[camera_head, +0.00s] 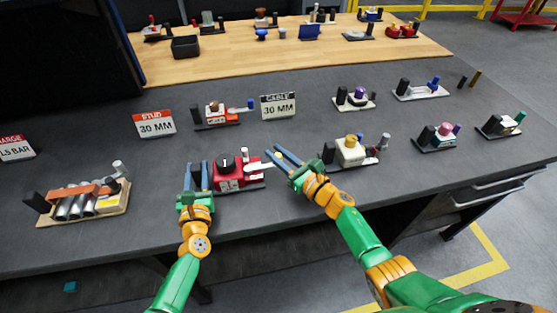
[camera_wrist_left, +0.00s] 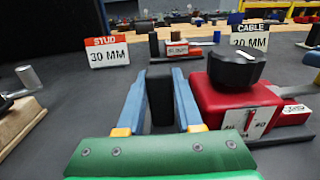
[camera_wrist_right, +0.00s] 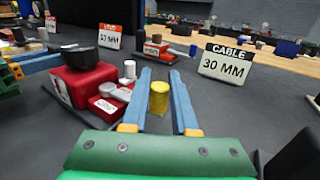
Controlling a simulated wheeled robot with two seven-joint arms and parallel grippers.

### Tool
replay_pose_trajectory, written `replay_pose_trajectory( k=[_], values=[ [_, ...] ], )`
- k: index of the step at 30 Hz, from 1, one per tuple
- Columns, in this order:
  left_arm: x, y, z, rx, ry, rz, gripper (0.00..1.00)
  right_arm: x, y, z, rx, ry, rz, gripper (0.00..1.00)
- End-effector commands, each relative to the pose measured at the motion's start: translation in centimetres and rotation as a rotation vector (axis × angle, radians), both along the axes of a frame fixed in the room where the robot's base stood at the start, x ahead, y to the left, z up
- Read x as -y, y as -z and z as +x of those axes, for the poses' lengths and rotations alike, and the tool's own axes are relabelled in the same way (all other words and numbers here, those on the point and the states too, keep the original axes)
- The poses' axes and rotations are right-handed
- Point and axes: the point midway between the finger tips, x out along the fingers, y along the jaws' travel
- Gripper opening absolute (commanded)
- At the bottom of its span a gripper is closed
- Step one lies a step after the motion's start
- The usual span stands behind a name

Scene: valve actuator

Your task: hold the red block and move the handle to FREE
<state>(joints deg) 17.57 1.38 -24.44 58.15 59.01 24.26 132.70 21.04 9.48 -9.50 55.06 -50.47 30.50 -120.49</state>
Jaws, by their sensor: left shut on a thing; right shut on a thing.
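The red block (camera_head: 228,181) sits on a dark base on the grey bench, with a black round knob (camera_head: 226,162) on top and a white handle (camera_head: 258,168) reaching right. My left gripper (camera_head: 197,168) is at the block's left, shut on an upright black post (camera_wrist_left: 161,98). My right gripper (camera_head: 271,154) is at the handle's far end, shut on a yellow cylinder (camera_wrist_right: 158,98). In the head view the fingers hide this cylinder, so I cannot tell how it joins the handle. The labels on the block's white plates (camera_wrist_right: 103,106) are too small to read.
A similar unit with a yellow knob (camera_head: 350,150) stands just right of my right gripper. A unit with metal cylinders (camera_head: 80,203) lies to the left. STUD (camera_head: 155,124) and CABLE (camera_head: 279,106) signs stand behind. Bare bench lies between the units.

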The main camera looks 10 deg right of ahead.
Motion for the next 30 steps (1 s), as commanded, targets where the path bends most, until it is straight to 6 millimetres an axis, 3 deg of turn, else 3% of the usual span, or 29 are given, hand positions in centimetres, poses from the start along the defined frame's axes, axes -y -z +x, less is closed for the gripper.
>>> replay_pose_trajectory(
  k=[15,30],
  values=[
    [0.0,0.1,0.0,-0.003,0.000,0.000,0.00,-0.4,0.0,3.0,-0.001,0.007,0.000,0.00],
    [0.0,0.1,0.0,-0.003,0.000,0.000,0.00,-0.7,0.0,3.5,0.000,0.006,-0.001,0.00]
  ],
)
